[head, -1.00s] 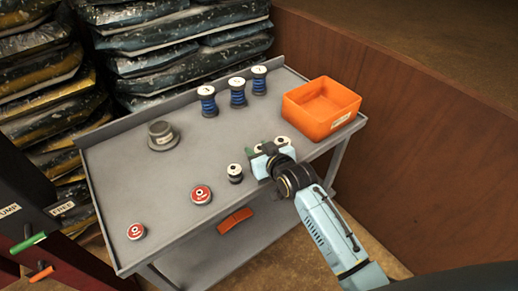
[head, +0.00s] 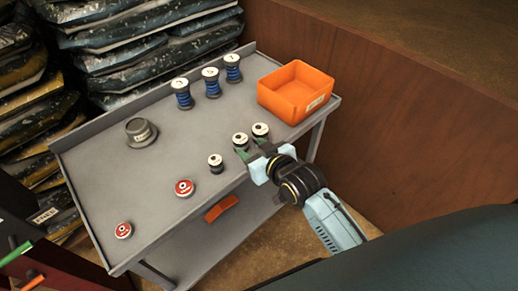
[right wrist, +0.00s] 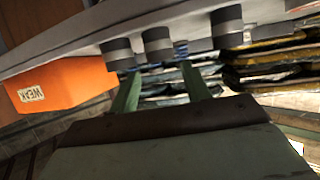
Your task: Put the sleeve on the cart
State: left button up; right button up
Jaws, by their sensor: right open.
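The grey cart (head: 175,105) fills the middle of the head view. Small dark cylinders with white tops stand along its front edge: one (head: 215,160) apart on the left, and two (head: 241,141) (head: 260,130) close together beside my right gripper (head: 250,150). One may be the sleeve; I cannot tell which. My right gripper is open and empty at the edge, its green fingers pointing in at the middle cylinder. In the right wrist view the fingers (right wrist: 160,88) are spread apart, with the middle cylinder (right wrist: 157,42) beyond them. My left gripper is not in view.
An orange bin (head: 296,92) stands at the cart's right corner. Blue spools (head: 210,82) line the back, a grey flanged part (head: 140,132) stands at left, and red-topped discs (head: 184,188) lie near the front. Stacked bags are behind; a brown wall (head: 400,140) is at right.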

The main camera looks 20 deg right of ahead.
jog(key=shift+v, duration=1.4)
